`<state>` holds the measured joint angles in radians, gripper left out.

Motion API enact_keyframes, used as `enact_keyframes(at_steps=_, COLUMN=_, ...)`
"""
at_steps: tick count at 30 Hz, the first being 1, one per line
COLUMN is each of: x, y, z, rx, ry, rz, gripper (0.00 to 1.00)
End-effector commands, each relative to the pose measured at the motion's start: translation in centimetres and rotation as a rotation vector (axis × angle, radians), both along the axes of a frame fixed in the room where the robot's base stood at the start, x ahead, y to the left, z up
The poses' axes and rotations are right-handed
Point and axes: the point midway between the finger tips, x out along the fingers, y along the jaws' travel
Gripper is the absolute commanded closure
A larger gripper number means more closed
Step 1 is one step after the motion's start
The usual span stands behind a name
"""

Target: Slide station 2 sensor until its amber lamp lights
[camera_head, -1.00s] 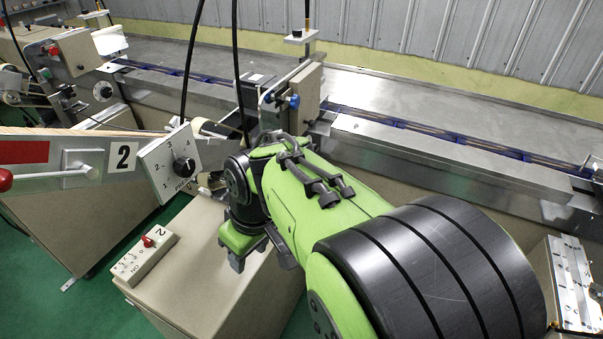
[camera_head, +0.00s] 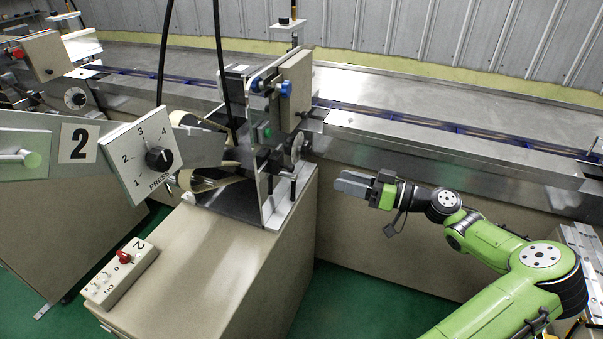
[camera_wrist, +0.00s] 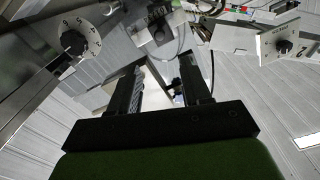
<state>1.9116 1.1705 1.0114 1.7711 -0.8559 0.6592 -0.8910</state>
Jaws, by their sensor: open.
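Station 2 is the beige cabinet (camera_head: 215,245) with a metal bracket (camera_head: 268,195) on top, beside the conveyor. A blue knob (camera_head: 285,88) and a green button (camera_head: 264,132) are on the bracket's upper part. A small white block on a post (camera_head: 290,27) stands behind it. I cannot tell for sure which part is the sensor, and I see no lit amber lamp. My gripper (camera_head: 345,183) is right of the bracket, apart from it, in front of the conveyor's side. In the wrist view my gripper (camera_wrist: 157,82) is open, with nothing clearly held between its fingers.
A "2" panel with a PRESS dial (camera_head: 158,158) juts in at left. A control box (camera_head: 122,272) with a red knob lies on the cabinet. The conveyor (camera_head: 400,100) runs along the back. Black cables hang over the station. Green floor is free right of the cabinet.

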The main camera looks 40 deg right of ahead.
Motion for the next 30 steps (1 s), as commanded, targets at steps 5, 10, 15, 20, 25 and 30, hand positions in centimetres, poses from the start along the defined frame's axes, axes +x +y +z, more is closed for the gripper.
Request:
enact_keyframes(at_steps=5, x=4.0, y=2.6, z=-0.3, rx=0.001, ry=0.002, rz=0.008, gripper=0.52)
enact_keyframes(at_steps=10, x=7.6, y=4.6, z=-0.4, rx=0.001, ry=0.004, rz=0.005, gripper=0.52)
enact_keyframes(at_steps=15, x=9.9, y=5.9, z=-0.3, rx=0.002, ry=0.004, rz=0.003, gripper=0.52)
enact_keyframes(at_steps=20, x=10.5, y=6.2, z=-0.2, rx=0.002, ry=0.004, rz=0.001, gripper=0.52)
enact_keyframes(at_steps=25, x=10.5, y=6.2, z=-0.1, rx=0.003, ry=0.005, rz=0.001, gripper=0.52)
enact_keyframes(at_steps=30, x=10.4, y=6.2, z=-0.1, rx=0.002, ry=0.006, rz=0.001, gripper=0.78)
